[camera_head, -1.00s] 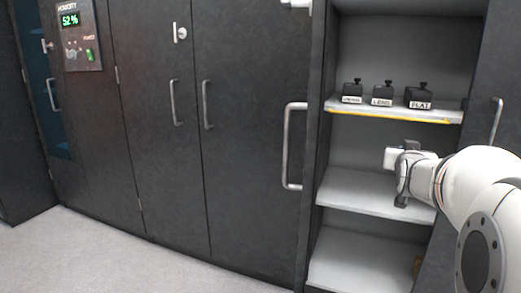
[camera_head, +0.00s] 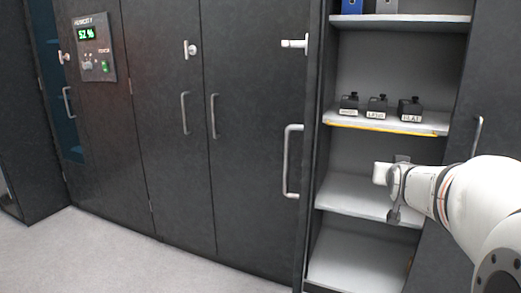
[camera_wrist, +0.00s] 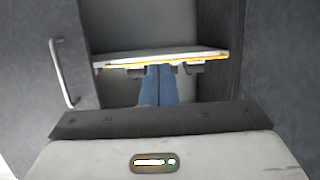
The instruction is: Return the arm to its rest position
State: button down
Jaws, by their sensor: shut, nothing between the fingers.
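My white arm enters from the right in the head view, in front of the open shelf unit. My gripper (camera_head: 381,173) is at the arm's end, in front of the space below the shelf with the labelled black blocks. In the wrist view, the two blue fingers of my gripper (camera_wrist: 161,72) are together with nothing between them. Their tips appear just under the yellow-edged shelf (camera_wrist: 190,56); I cannot tell the gap to it.
Three labelled black blocks (camera_head: 378,106) stand on the yellow-edged shelf (camera_head: 385,122). Blue binders (camera_head: 352,6) stand above. Dark cabinet doors with handles (camera_head: 292,162) and a humidity panel (camera_head: 94,47) are to the left. The grey floor (camera_head: 120,262) there is clear.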

jog(key=s+a+r+n+g+y+p, duration=0.1)
jog(key=s+a+r+g+p, duration=0.2)
jog(key=s+p, duration=0.6)
jog(key=s+a+r+n+g+y+p, duration=0.1)
jog(key=s+a+r+g+y+p, duration=0.1)
jog(key=s+a+r+g+p, duration=0.2)
jog(key=s+a+r+n+g+y+p, duration=0.1)
jog(key=s+a+r+g+p, duration=0.3)
jog(key=s+a+r+p, duration=0.4)
jog(key=s+a+p, duration=0.3)
jog(key=s+p, duration=0.4)
jog(key=p, duration=0.4)
jog(key=shift+s+a+r+n+y+p, duration=0.15)
jog(key=shift+a+r+n+y+p, duration=0.05)
jog(key=shift+r+n+y+p, duration=0.2)
